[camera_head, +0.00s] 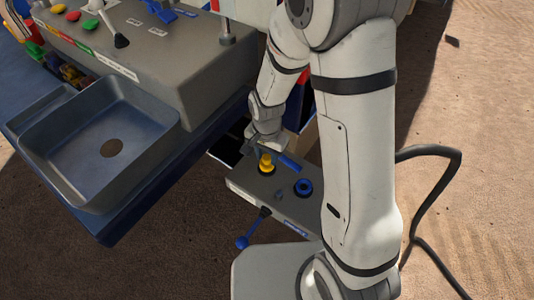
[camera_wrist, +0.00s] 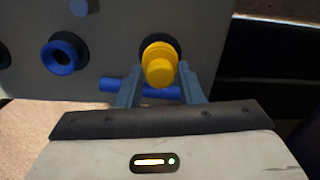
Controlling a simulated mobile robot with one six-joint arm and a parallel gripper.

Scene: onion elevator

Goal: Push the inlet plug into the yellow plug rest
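A yellow plug-like piece (camera_head: 266,163) stands on the top of a low grey box (camera_head: 238,189). In the wrist view the yellow piece (camera_wrist: 159,68) has a rounded end over a wider yellow collar, with a dark ring behind it. I cannot tell plug from rest there. My gripper (camera_wrist: 160,68) is open, one finger on each side of the yellow piece; whether they touch it is unclear. In the head view my gripper (camera_head: 262,148) is partly hidden by my wrist. A blue bar (camera_wrist: 120,85) crosses beside the fingers; what it joins is hidden.
A blue ring socket (camera_head: 303,187) sits right of the yellow piece on the box. A lever with a blue ball (camera_head: 243,242) sticks out of the box front. A blue-grey sink (camera_head: 75,170) and a control panel (camera_head: 150,45) stand left. A black cable (camera_head: 430,152) lies right.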

